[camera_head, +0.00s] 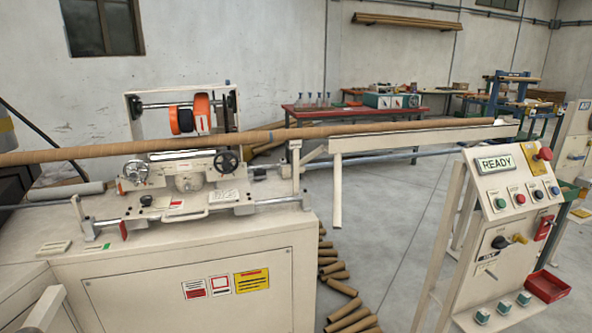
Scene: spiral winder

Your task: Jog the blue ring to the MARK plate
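A long brown tube (85,152) lies across the winder (180,275) and runs right onto a pale support trough (420,138). The control panel (508,222) stands at the right. Its display (495,164) reads READY. Below it are a green button (500,203), a red button (520,198) and darker buttons, with a black selector knob (500,241) lower down. My gripper is not in view.
A red mushroom button (544,153) sits at the panel's top corner, and a red tray (547,286) hangs low at its right. Cut brown tubes (350,318) lie on the floor between winder and panel. A red-topped bench (345,112) stands behind. Grey floor is open in the middle.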

